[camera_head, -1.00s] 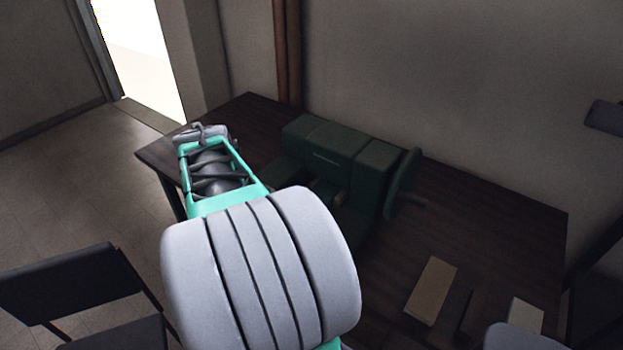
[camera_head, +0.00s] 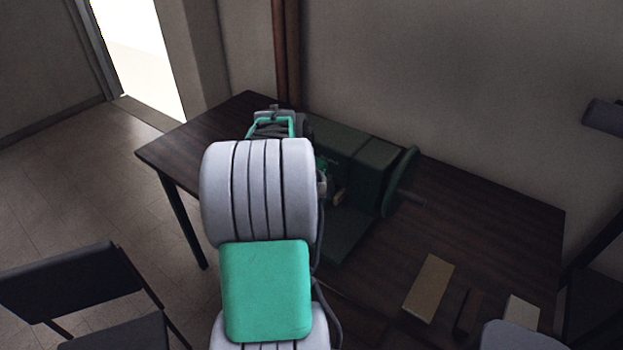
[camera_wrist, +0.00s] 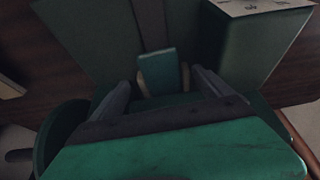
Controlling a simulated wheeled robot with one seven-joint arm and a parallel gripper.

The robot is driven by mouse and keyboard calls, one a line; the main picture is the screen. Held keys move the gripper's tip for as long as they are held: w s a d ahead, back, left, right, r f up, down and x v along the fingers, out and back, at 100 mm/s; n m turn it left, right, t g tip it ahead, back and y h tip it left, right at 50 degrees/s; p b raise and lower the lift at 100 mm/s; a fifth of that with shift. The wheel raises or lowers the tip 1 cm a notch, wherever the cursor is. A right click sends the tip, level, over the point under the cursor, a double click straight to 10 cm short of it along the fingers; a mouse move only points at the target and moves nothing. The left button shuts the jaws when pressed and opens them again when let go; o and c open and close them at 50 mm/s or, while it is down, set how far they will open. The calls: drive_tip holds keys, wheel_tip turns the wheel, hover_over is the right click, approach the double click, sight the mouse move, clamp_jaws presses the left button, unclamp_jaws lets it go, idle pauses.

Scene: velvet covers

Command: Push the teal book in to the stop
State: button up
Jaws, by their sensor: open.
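The teal book (camera_wrist: 160,70) shows in the wrist view as a small block in the dark green machine (camera_wrist: 90,30), in line with a dark channel. My gripper (camera_wrist: 163,86) is open, with one grey finger on each side of the book's near end. I cannot tell whether the fingers touch it. Small tan pieces flank the book's base. In the head view the machine (camera_head: 370,165) stands on the table, and my arm hides its left part. The book's far end and the stop cannot be made out.
The machine has a round wheel (camera_head: 402,180) on its right side. The dark table (camera_head: 480,220) also bears a tan block (camera_head: 429,288), a dark brown block and a pale block (camera_head: 522,312) at the front right. A dark chair (camera_head: 75,285) stands at the lower left.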

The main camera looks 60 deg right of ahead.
sight(319, 194)
drive_tip(key=x, duration=0.5)
drive_tip(key=shift+p, duration=0.35)
drive_tip(key=shift+c, duration=0.2)
drive_tip(key=c, duration=1.6)
drive_tip(key=shift+o, duration=0.2)
drive_tip(key=shift+d, duration=0.2)
